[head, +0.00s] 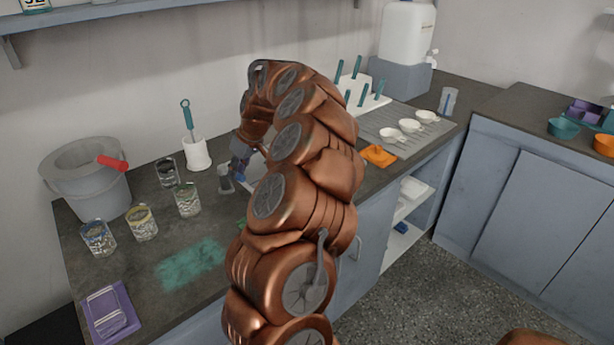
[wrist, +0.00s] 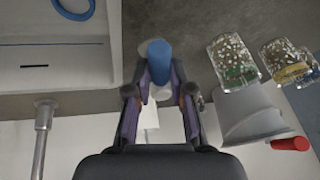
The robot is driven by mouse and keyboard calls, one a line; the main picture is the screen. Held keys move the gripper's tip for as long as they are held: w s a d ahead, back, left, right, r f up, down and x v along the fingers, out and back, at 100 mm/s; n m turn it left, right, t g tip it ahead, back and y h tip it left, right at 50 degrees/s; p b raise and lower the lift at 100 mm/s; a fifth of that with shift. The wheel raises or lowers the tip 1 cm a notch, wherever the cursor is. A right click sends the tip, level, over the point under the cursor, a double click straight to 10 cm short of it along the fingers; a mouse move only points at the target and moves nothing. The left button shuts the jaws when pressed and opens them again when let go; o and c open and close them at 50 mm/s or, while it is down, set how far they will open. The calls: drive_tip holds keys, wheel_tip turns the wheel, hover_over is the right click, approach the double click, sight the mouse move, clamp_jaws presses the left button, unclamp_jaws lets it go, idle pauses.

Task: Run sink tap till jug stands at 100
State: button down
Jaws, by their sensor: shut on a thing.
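My gripper (wrist: 160,82) is shut on a small blue cylinder (wrist: 157,58) with a pale part beside it, over the counter next to the sink. I cannot tell surely what this piece belongs to. In the head view my gripper (head: 240,160) is low over the counter, mostly behind my arm. The pale sink (wrist: 60,65) is left of the fingers in the wrist view, with a blue ring (wrist: 74,8) inside. A grey metal pipe (wrist: 42,135), which looks like the tap, stands at its edge. I cannot make out the jug or its water level.
Several glass jars, one with a yellow band (head: 142,222), stand left of my gripper. Behind are a grey bucket (head: 85,180) with a red grip and a white brush holder (head: 196,153). White cups (head: 410,126) and an orange cloth (head: 379,156) lie to the right.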

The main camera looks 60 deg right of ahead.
drive_tip(key=shift+a+f+m+b, duration=0.15)
drive_tip(key=shift+a+m+b, duration=0.2)
drive_tip(key=shift+b, duration=0.5)
drive_tip(key=shift+w+a+m+h+b, duration=0.1)
drive_tip(key=shift+a+m+h+b, duration=0.15)
drive_tip(key=shift+m+h+b, duration=0.45)
drive_tip(key=shift+w+a+r+m+b, duration=0.1)
drive_tip(key=shift+a+r+m+b, duration=0.15)
drive_tip(key=shift+m+b, duration=0.35)
drive_tip(key=c, duration=0.9)
unclamp_jaws()
drive_tip(key=shift+f, duration=0.1)
drive_tip(key=shift+c, duration=0.2)
